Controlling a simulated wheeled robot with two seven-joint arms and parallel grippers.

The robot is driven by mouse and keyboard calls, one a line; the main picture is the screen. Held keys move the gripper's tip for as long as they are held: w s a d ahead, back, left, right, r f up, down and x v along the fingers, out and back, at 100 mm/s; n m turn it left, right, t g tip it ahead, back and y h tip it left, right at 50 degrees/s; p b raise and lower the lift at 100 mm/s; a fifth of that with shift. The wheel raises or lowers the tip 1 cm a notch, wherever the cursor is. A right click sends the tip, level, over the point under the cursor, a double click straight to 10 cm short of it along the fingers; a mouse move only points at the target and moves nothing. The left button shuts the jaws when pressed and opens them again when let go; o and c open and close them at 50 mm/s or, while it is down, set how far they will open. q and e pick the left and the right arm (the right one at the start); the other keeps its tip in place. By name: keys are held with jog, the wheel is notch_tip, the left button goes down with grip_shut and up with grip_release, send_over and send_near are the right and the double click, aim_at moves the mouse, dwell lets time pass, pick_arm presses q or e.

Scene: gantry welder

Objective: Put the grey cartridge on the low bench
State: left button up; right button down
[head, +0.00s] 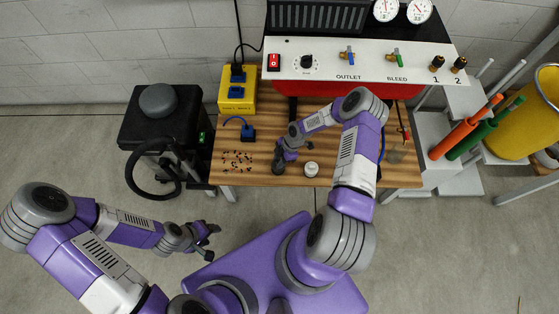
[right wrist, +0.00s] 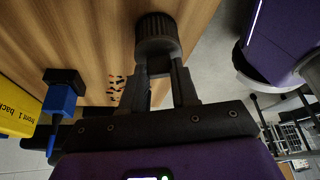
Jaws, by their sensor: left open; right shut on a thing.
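A dark grey ribbed cylinder, which looks like the grey cartridge (right wrist: 158,38), is between the fingertips of my right gripper (right wrist: 160,70) in the right wrist view. In the head view my right gripper (head: 279,165) is over the wooden bench (head: 275,115), left of a small pale round piece (head: 312,169). The cartridge is hard to make out there against the dark fingers. I cannot tell whether it touches the bench top. My left gripper (head: 211,238) is open and empty, above the floor in front of the bench's left end.
Small dark and orange bits (head: 238,160) lie on the bench, near a blue connector (head: 248,133) and a yellow box (head: 238,95). A control panel (head: 365,62) stands at the back. A black unit (head: 160,118) is at left; orange and green cylinders (head: 466,128) are at right.

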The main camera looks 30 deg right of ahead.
jog(key=shift+f, duration=0.1)
jog(key=c, duration=0.9)
grip_release()
jog(key=shift+o, duration=0.2)
